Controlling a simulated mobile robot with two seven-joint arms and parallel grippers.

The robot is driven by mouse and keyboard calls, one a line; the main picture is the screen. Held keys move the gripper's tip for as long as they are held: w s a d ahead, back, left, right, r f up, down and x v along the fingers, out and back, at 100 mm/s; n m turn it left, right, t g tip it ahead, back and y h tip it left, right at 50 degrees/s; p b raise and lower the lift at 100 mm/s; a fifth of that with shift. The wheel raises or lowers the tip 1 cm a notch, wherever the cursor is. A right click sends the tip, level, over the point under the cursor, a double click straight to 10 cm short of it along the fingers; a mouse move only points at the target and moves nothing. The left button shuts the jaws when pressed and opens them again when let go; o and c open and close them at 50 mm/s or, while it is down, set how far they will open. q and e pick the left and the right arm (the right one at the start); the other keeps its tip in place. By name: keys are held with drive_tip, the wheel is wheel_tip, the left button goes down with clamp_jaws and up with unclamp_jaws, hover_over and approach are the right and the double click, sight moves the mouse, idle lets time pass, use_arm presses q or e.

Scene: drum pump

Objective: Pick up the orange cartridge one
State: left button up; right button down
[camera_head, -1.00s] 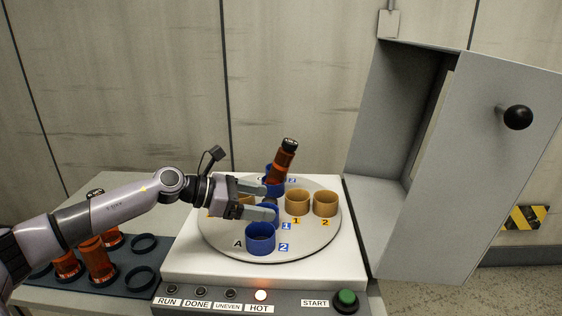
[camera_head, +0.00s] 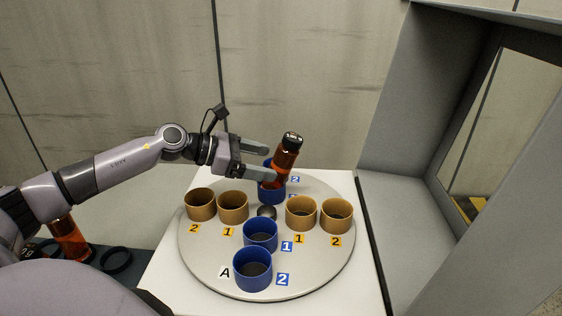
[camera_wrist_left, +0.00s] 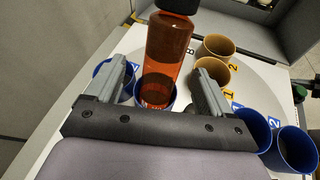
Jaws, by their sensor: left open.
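An orange cartridge (camera_head: 284,162) with a black cap leans to the right in a blue cup (camera_head: 271,193) at the back of the round plate. My left gripper (camera_head: 271,160) is open, its fingers pointing at the cartridge from the left. In the left wrist view the cartridge (camera_wrist_left: 166,55) shows in the space between the two fingers (camera_wrist_left: 163,85), with its base in a blue cup. I cannot tell whether a finger touches it. The right gripper is not in view.
The round plate (camera_head: 210,250) also carries tan cups (camera_head: 233,208) and two front blue cups (camera_head: 260,235). A grey open door or housing (camera_head: 405,215) stands at right. Another orange cartridge (camera_head: 70,238) stands in a dark rack at left. A wall is behind.

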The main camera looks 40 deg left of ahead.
sight(289, 168)
use_arm(q)
drive_tip(key=shift+w+d+f, duration=0.1)
drive_tip(key=shift+w+d, duration=0.2)
drive_tip(key=shift+w, duration=0.1)
drive_tip(key=shift+p+x, duration=0.55)
drive_tip(key=shift+x, duration=0.45)
drive_tip(key=x, duration=0.3)
drive_tip(key=shift+s+d+f+p, duration=0.1)
drive_tip(key=shift+d+f+p, duration=0.05)
drive_tip(key=shift+p, duration=0.25)
drive_tip(key=shift+w+d+f, duration=0.15)
drive_tip(key=shift+w+d, duration=0.05)
drive_tip(key=shift+w, duration=0.05)
drive_tip(key=shift+w+f, duration=0.1)
drive_tip(key=c, duration=1.1)
